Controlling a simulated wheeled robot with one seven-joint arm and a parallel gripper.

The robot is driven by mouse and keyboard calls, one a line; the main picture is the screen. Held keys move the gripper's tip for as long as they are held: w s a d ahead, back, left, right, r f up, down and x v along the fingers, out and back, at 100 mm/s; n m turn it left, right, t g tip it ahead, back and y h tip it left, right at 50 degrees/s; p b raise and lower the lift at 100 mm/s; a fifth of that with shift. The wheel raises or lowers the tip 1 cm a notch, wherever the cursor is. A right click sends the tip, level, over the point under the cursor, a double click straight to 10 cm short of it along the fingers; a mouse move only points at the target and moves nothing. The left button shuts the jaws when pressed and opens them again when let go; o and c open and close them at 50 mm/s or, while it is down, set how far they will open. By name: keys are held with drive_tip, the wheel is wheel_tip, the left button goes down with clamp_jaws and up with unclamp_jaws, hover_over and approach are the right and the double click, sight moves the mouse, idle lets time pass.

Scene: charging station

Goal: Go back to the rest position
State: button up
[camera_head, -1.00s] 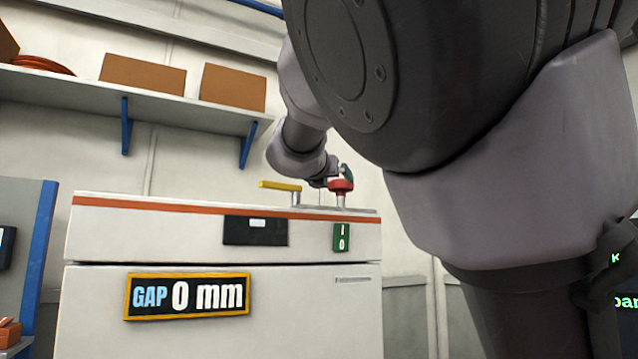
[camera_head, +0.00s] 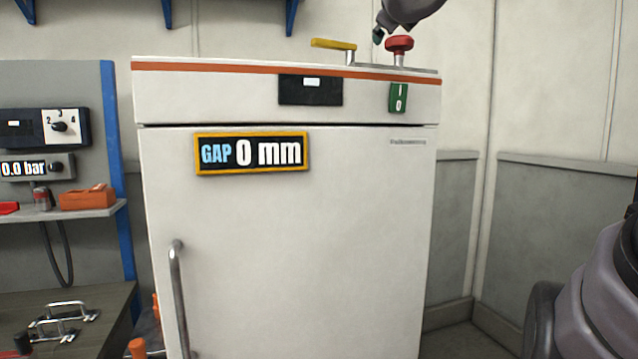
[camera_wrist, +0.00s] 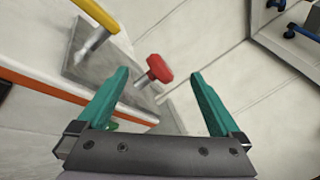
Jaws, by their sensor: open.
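My gripper (camera_wrist: 160,97) shows in the wrist view with its two green fingers spread apart and nothing between them. Beyond the fingertips stands a red knob (camera_wrist: 159,69) on a metal plate, apart from the fingers. In the head view, a piece of my arm's end shows at the top edge, just above the red knob (camera_head: 399,44), with a small green finger part near it; most of the gripper is out of that view. A yellow lever (camera_head: 334,44) is left of the knob on top of the white cabinet (camera_head: 290,240); it also shows in the wrist view (camera_wrist: 97,15).
The cabinet front has a display (camera_head: 251,153) reading GAP 0 mm, a green switch (camera_head: 398,98) and a door handle (camera_head: 177,290). A workbench (camera_head: 112,310) and a shelf (camera_head: 60,217) with an orange box (camera_head: 88,198) stand left. Wall panels are at right.

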drive_tip(key=s+d+f+n+g+y, duration=0.1)
drive_tip(key=s+d+f+n+g, duration=0.2)
drive_tip(key=f+n, duration=0.5)
drive_tip(key=s+d+f+n+g+y, duration=0.2)
drive_tip(key=s+f+n+g, duration=0.3)
drive_tip(key=f, duration=0.7)
drive_tip(key=s+d+f+n+g+y, duration=0.1)
drive_tip(key=s+d+f+n+g, duration=0.3)
drive_tip(key=s+f+n, duration=0.3)
wheel_tip(320, 180, down, 3)
drive_tip(key=n, duration=0.4)
drive_tip(key=shift+d+y, duration=0.2)
drive_tip(key=shift+y, duration=0.1)
drive_tip(key=shift+w, duration=0.15)
